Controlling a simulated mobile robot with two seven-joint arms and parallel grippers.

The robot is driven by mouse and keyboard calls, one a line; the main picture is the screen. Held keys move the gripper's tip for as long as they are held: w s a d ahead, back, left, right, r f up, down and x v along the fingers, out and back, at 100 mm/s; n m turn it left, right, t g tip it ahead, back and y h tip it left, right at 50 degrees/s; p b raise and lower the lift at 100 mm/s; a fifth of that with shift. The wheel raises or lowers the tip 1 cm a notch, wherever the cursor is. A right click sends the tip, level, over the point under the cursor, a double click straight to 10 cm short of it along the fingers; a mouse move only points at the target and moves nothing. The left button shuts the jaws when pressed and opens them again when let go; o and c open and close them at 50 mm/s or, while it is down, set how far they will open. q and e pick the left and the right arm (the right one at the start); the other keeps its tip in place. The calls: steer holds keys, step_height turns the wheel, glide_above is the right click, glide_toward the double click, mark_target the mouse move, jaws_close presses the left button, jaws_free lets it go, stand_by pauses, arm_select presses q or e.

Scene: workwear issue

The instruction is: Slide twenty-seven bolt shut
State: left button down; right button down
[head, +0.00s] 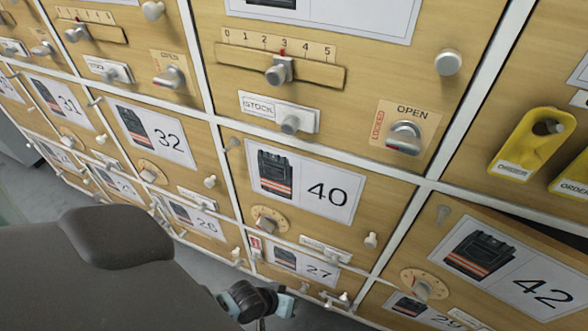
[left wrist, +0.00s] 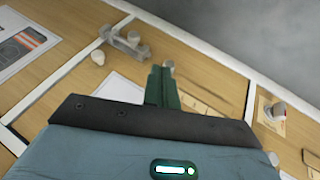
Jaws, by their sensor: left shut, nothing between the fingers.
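Door 27 (head: 300,265) is low in the head view, under door 40, with a dark garment picture on its label. Small pale fittings (head: 336,299) show at its lower edge; which is the bolt, and how far it is slid, is too small to tell. My left gripper (left wrist: 162,78) has its green fingers together and empty, close to the wooden fronts in the left wrist view. A grey sliding fitting (left wrist: 126,42) lies just beyond and left of the fingertips, with no clear contact. In the head view only my left wrist shows, at the bottom. My right gripper is out of view.
Door 40 (head: 300,190) has a dial (head: 267,222) and a knob (head: 371,240) that stick out. Door 42 (head: 500,262) is at right, with a yellow order holder (head: 532,143) above it. Grey floor (left wrist: 250,30) shows beyond the fronts in the left wrist view.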

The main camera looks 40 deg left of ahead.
mark_target(329, 309)
arm_select(q)
steer(key=w+d+f+b, duration=0.5)
steer(key=f, duration=0.1)
steer(key=shift+d+f, duration=0.2)
steer(key=shift+w, duration=0.15)
steer(key=shift+w+d+p, duration=0.15)
steer(key=shift+w+d, duration=0.05)
steer(key=shift+d, duration=0.45)
steer(key=shift+w+d+p, duration=0.15)
steer(key=shift+d, duration=0.55)
